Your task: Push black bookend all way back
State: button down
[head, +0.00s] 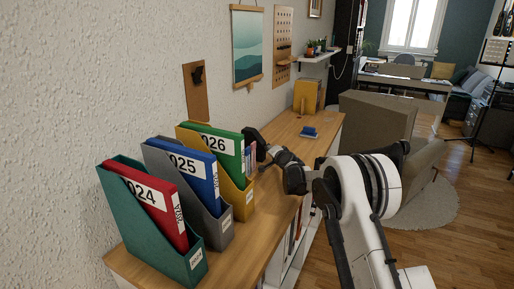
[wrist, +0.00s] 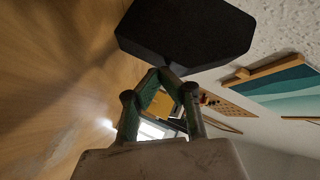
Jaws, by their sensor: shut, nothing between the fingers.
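The black bookend (wrist: 185,32) is a dark, angular block at the top of the wrist view, between the wood top and the white wall. In the head view it shows as a dark shape (head: 254,138) just past the yellow file holder, partly hidden. My gripper (wrist: 161,73) is shut and empty, its fingertips meeting at the bookend's lower edge in the wrist view. I cannot tell whether they touch it. In the head view my gripper (head: 264,160) is low over the cabinet top, near the bookend and partly hard to make out.
Teal (head: 135,220), grey (head: 185,188) and yellow (head: 237,188) file holders with binders line the wall on the wooden cabinet top (head: 245,243). A small blue item (head: 309,132) and a yellow object (head: 307,97) stand farther along. Clear wood lies between my gripper and the blue item.

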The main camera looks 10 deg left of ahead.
aim_at(263, 149)
jog(key=shift+w+a+b, duration=0.2)
jog(key=shift+a, duration=0.55)
jog(key=shift+w+a+b, duration=0.15)
jog(key=shift+w+a, duration=0.05)
jog(key=shift+a, duration=0.55)
dwell(1.1)
jog(key=shift+d, duration=0.15)
jog(key=shift+s+d+b, duration=0.2)
jog(key=shift+d, duration=0.55)
jog(key=shift+s+d+b, duration=0.2)
jog(key=shift+s+d, duration=0.05)
jog(key=shift+d, duration=0.55)
jog(key=shift+s+d+b, duration=0.2)
jog(key=shift+d, duration=0.55)
